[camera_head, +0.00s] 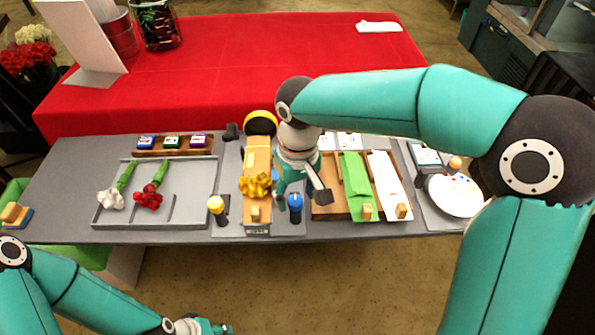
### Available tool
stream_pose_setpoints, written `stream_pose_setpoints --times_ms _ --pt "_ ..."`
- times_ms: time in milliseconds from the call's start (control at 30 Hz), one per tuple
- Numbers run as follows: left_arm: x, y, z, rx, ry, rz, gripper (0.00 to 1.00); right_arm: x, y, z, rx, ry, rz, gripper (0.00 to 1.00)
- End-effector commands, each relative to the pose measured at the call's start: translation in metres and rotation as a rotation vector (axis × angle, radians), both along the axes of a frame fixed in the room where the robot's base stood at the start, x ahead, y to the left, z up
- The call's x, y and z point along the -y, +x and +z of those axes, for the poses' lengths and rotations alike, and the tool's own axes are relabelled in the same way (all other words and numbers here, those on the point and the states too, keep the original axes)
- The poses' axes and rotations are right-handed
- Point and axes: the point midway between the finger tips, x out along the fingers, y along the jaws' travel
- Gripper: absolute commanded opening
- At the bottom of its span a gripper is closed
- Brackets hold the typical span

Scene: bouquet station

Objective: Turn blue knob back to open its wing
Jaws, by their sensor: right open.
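The blue knob (295,202) stands upright on a dark post at the front of the grey table, right of the wooden block with yellow ribbon. My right gripper (302,198) points down at it from above with its fingers apart. One finger is left of the knob and the other is to its right. I cannot tell whether either finger touches it. The blue knob's wing is not clearly identifiable, as my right wrist hides the area behind. My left gripper (213,328) is low at the bottom edge, away from the table, its fingers partly cut off.
A yellow knob (216,206) stands left of the wooden block (257,160). A grey tray (193,220) with flowers lies further left. Green (355,175) and white (385,175) boards lie to the right, then a white plate (455,197). A red-covered table (240,60) is behind.

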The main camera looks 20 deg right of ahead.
Motion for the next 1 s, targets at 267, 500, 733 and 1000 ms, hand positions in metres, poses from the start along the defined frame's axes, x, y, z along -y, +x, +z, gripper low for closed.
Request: stream_pose_setpoints --times_ms 267,500,733,1000 --pt "0.0 0.0 0.0 0.0 0.0 0.0 0.4 0.002 0.001 0.052 0.007 0.002 0.0 0.58" --pt "0.0 0.0 0.0 0.0 0.0 0.0 0.4 0.003 0.002 0.094 0.006 0.002 0.0 0.58" --pt "0.0 0.0 0.0 0.0 0.0 0.0 0.4 0.004 0.001 0.108 0.003 0.002 0.001 0.58" --pt "0.0 0.0 -0.001 -0.001 0.0 0.0 0.4 0.004 0.001 0.109 0.003 0.002 0.0 0.58"
